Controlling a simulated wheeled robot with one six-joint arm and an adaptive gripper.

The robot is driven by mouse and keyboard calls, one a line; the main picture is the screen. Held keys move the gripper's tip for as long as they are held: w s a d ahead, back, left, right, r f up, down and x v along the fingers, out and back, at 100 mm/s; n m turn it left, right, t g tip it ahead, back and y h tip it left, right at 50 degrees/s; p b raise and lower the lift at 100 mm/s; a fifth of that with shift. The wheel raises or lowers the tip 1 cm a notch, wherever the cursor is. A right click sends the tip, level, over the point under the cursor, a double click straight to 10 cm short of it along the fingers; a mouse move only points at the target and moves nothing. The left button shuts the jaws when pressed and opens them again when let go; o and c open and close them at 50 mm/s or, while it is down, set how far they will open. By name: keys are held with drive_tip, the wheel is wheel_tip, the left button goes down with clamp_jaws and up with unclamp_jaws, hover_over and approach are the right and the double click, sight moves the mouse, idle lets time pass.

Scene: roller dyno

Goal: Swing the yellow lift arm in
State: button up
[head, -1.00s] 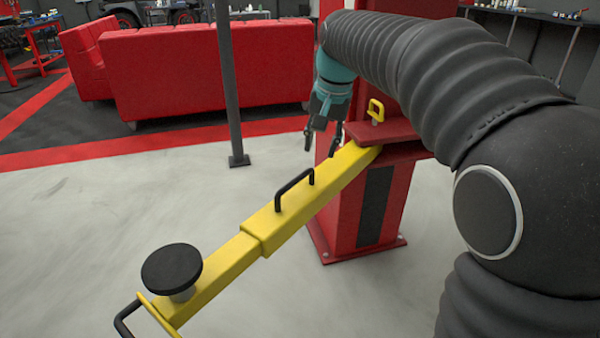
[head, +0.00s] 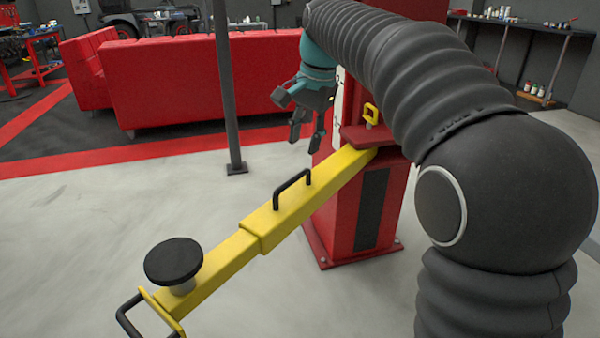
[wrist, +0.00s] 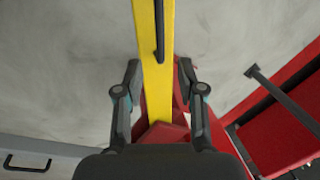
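The yellow lift arm (head: 278,216) reaches from the red lift post (head: 350,215) toward the lower left in the head view. It has a black handle (head: 292,184) on top at mid-length, a round black pad (head: 174,261) near its outer end and another black handle (head: 126,318) at the tip. A yellow pin with a loop (head: 371,114) stands at the pivot. My gripper (head: 306,140) is open and empty, behind and above the arm near the post. In the wrist view the yellow arm (wrist: 155,70) runs between the fingers of my gripper (wrist: 159,75), apparently below them.
A thin dark post (head: 226,90) stands on the floor left of my gripper. Red couch-like blocks (head: 200,75) stand behind it. A workbench (head: 525,22) is at the back right. The grey floor (head: 90,230) left of the arm is clear.

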sight(298, 175)
drive_tip(key=f, duration=0.2)
drive_tip(key=a+f, duration=0.1)
drive_tip(key=f, duration=0.2)
drive_tip(key=w+f+b, duration=0.1)
drive_tip(key=f, duration=0.2)
drive_tip(key=shift+a+f, duration=0.15)
drive_tip(key=shift+f, duration=0.05)
clamp_jaws()
